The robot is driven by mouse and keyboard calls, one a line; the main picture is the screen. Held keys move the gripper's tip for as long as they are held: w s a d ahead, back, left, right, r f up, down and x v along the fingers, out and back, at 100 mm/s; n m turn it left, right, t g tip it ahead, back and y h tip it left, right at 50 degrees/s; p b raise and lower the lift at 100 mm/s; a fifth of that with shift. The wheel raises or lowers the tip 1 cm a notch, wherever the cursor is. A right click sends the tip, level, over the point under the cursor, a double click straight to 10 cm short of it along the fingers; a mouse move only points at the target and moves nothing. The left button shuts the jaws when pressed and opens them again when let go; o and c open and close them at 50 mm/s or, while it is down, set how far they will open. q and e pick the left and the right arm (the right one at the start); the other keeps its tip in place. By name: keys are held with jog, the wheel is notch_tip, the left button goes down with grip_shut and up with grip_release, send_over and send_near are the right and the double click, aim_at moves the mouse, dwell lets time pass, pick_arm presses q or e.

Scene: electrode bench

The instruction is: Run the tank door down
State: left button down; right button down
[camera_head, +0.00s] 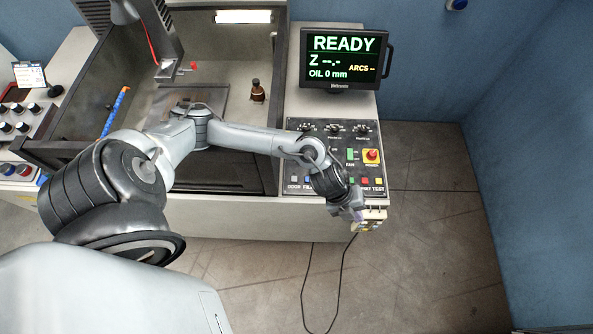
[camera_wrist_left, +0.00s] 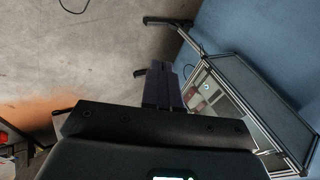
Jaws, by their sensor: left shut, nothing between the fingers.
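The machine tank (camera_head: 150,68) is at the upper left of the head view, with grey walls and a dark front section (camera_head: 235,172). My arm hides part of its front, and I cannot tell how high the door stands. The control panel (camera_head: 330,150) is right of the tank, with a label reading DOOR at its lower left; my arm covers the controls beside it. My left gripper (camera_head: 352,213) is shut and empty at the panel's front edge. Its closed fingers (camera_wrist_left: 163,85) show in the left wrist view over the floor. My right gripper is not in view.
A monitor (camera_head: 342,58) reading READY stands behind the panel. A red power button (camera_head: 372,156) is at the panel's right. A small pale box (camera_head: 369,220) hangs at the front edge beside the gripper, above a black cable (camera_head: 342,285). Brown bottle (camera_head: 257,91) stands in the tank. Floor at right is clear.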

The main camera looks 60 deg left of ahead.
pick_arm(q)
jog(key=s+a+g+y+b, duration=0.1)
jog(key=s+a+g+b, duration=0.1)
jog(key=a, duration=1.1)
jog(key=s+a+g+y+b, duration=0.1)
jog(key=s+a+g+b, duration=0.1)
jog(key=a, duration=1.2)
jog(key=shift+s+a+r+m+g, duration=0.3)
jog(key=shift+s+r+g, duration=0.1)
jog(key=shift+s+g, duration=0.55)
jog(key=shift+w+d, duration=0.1)
jog(key=b, duration=0.3)
send_over(294, 179)
jog(key=a, duration=0.1)
jog(key=f, duration=0.7)
jog(key=shift+w+a+f, duration=0.1)
jog(key=shift+w+f, duration=0.2)
jog(key=shift+f, duration=0.05)
jog(key=x, duration=0.1)
jog(key=p+x, duration=0.1)
jog(key=x, duration=0.2)
jog(key=shift+w+a+f, duration=0.2)
jog(key=shift+a+f, duration=0.05)
jog(key=shift+f, duration=0.05)
jog(key=shift+f+p, duration=0.3)
jog(key=shift+f, duration=0.5)
